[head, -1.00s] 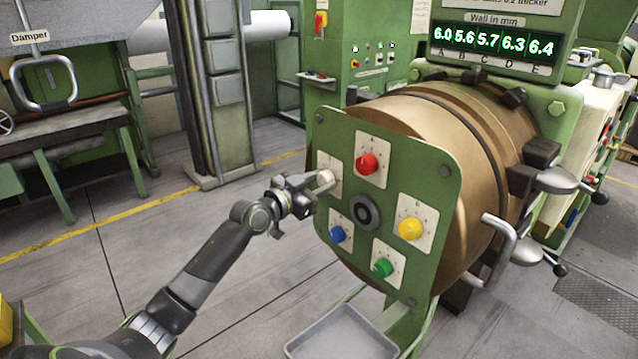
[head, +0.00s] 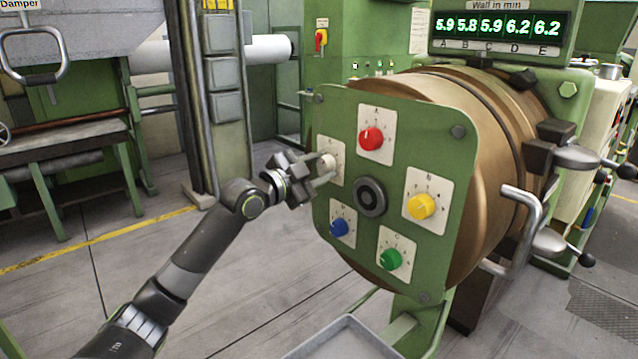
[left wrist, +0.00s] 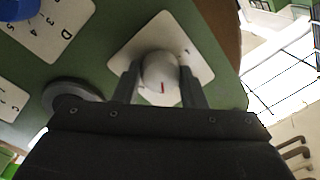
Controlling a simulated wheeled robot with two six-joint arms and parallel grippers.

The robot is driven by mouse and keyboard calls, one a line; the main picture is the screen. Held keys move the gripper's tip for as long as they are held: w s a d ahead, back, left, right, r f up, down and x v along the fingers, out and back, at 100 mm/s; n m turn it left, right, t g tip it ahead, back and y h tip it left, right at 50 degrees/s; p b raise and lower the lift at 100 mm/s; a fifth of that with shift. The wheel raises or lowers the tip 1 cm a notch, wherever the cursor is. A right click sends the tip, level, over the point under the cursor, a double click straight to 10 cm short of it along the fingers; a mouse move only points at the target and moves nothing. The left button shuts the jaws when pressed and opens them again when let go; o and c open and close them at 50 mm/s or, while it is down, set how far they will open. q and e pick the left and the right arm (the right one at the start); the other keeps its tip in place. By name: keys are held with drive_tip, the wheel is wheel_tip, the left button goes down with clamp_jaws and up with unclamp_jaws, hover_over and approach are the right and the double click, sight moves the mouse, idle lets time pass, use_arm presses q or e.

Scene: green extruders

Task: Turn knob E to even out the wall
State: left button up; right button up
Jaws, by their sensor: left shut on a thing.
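Knob E is the white knob (head: 327,161) on its pale plate at the left of the green panel (head: 352,98). In the left wrist view, knob E (left wrist: 160,72) has a red mark on its face. My left gripper (head: 325,168) is shut on it, with one finger on each side. Most of its plate's scale is hidden. The wall display (head: 497,26) reads A 5.9, B 5.8, C 5.9, D 6.2 and E 6.2 mm. My right gripper is not in view.
The red knob (head: 371,139), yellow knob (head: 421,206), green knob (head: 390,259) and blue knob (head: 339,228) share the panel around a dark central hub (head: 370,197). A grey tray (head: 345,341) stands below. The floor left of the panel is clear.

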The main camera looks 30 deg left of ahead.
use_arm(q)
drive_tip(key=shift+f+m+b, duration=0.1)
drive_tip(key=shift+m+b, duration=0.45)
drive_tip(key=shift+m, duration=0.05)
drive_tip(key=o, duration=1)
